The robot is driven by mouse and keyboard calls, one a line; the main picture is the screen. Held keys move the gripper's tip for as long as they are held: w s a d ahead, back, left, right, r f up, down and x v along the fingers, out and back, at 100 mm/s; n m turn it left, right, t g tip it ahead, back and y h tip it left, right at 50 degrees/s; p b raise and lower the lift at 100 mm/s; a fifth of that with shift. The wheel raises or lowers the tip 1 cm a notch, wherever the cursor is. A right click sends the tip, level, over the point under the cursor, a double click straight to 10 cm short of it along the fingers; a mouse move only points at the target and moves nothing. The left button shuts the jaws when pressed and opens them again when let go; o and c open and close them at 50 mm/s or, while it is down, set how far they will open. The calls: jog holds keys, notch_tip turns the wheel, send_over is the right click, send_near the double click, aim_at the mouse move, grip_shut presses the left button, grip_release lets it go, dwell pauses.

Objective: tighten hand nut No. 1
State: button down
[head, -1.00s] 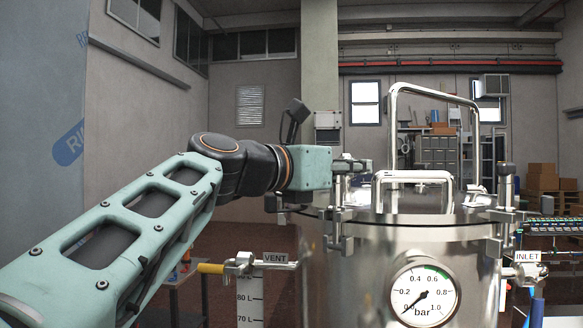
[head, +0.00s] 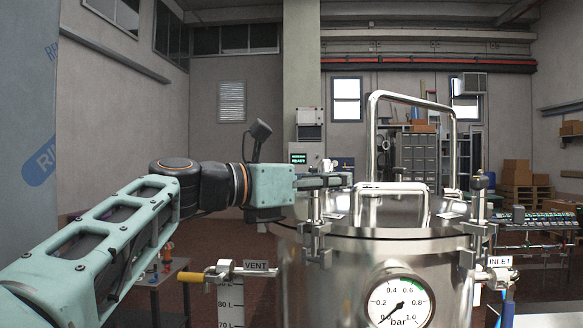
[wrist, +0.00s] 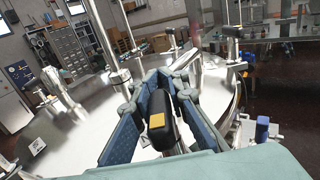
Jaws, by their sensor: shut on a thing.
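My gripper (head: 325,181) is at the left rim of the steel vessel (head: 340,262), above a lid clamp (head: 316,240). In the wrist view my gripper (wrist: 160,100) has its blue-grey fingers closed on both sides of a black hand nut (wrist: 158,112) with a yellow mark. The nut's lower part and stud are hidden by the fingers. No number shows on the nut. Another lid clamp with an upright dark-topped nut (head: 479,182) stands at the right rim in the head view.
A tall steel tube handle (head: 371,135) and a lower lid handle (head: 362,208) rise close beside my gripper. A pressure gauge (head: 400,302) is on the vessel front. The VENT valve (head: 222,270) juts out left, the INLET valve (head: 500,276) right.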

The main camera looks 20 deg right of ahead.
jog(key=g, duration=0.1)
jog(key=m+g+p, duration=0.2)
jog(key=shift+s+d+r, duration=0.1)
jog(key=shift+s+r, duration=0.25)
jog(key=m+g+p, duration=0.1)
jog(key=g, duration=0.1)
jog(key=s+m+g+p, duration=0.1)
jog(key=g, duration=0.1)
jog(key=m+g+p, duration=0.1)
jog(key=g+p, duration=0.1)
jog(key=shift+s+m, duration=0.3)
jog(key=shift+s+a+f+m+g+y+p, duration=0.1)
jog(key=shift+s+a+m+g+y+p, duration=0.2)
jog(key=shift+m+g+y+p, duration=0.5)
jog(key=shift+s+a+f+m+g+y+p, duration=0.15)
jog(key=shift+s+m+g+y+p, duration=0.2)
jog(key=shift+m+g+y, duration=0.85)
jog(key=shift+s+a+f+m+g+y+p, duration=0.1)
jog(key=shift+s+a+m+g+y+p, duration=0.15)
jog(key=shift+m+g+p, duration=0.85)
jog(key=shift+s+n+g+b, duration=0.1)
jog(key=shift+n+g+b, duration=0.2)
jog(key=shift+g+b, duration=0.25)
jog(key=c, duration=1.9)
grip_release()
jog(key=shift+r, duration=0.15)
